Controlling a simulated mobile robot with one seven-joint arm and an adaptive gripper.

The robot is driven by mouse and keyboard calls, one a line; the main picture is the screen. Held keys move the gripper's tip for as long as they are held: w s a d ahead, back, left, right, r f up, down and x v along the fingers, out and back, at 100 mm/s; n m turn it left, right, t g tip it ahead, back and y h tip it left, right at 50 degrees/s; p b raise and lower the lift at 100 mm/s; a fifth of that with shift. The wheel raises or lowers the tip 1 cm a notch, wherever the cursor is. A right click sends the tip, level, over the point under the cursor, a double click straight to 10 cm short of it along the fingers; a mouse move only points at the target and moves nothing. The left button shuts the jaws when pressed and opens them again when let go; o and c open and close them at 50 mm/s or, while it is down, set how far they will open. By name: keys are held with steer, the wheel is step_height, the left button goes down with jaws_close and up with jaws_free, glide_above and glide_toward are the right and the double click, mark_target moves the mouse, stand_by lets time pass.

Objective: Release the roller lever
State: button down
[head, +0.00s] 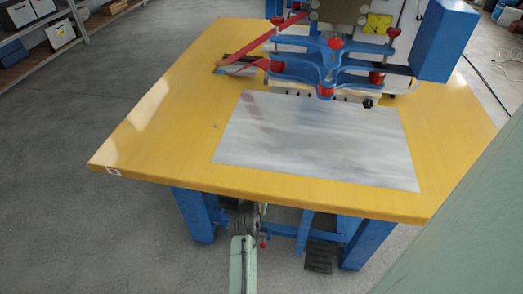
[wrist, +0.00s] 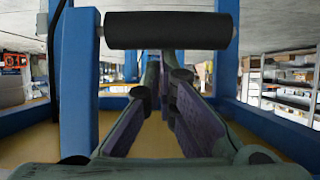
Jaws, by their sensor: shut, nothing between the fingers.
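A red lever (head: 290,22) slants up to the right on the left side of the blue welding machine (head: 325,60). A black roller (wrist: 168,30) on a blue frame (wrist: 78,80) crosses the top of the wrist view. I cannot tell for sure which part is the roller lever. My gripper (wrist: 165,62) is shut and empty, its fingertips close together just below the roller in that picture. I cannot tell whether they touch it. In the head view my arm reaches to the table's front edge, and the gripper is hidden there.
The yellow table (head: 150,130) carries a grey sheet (head: 315,140). Blue legs (head: 195,215), a crossbar and a dark pedal (head: 319,258) stand beneath it. A shelf with boxes (head: 55,30) is at the back left. The floor at the left is clear.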

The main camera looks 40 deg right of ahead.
steer(key=shift+s+a+f, duration=0.25)
steer(key=shift+s+a, duration=0.05)
steer(key=shift+a, duration=0.05)
steer(key=v, duration=0.7)
steer(key=shift+s+r, duration=0.15)
steer(key=shift+s, duration=0.05)
steer(key=shift+a, duration=0.15)
stand_by(0.4)
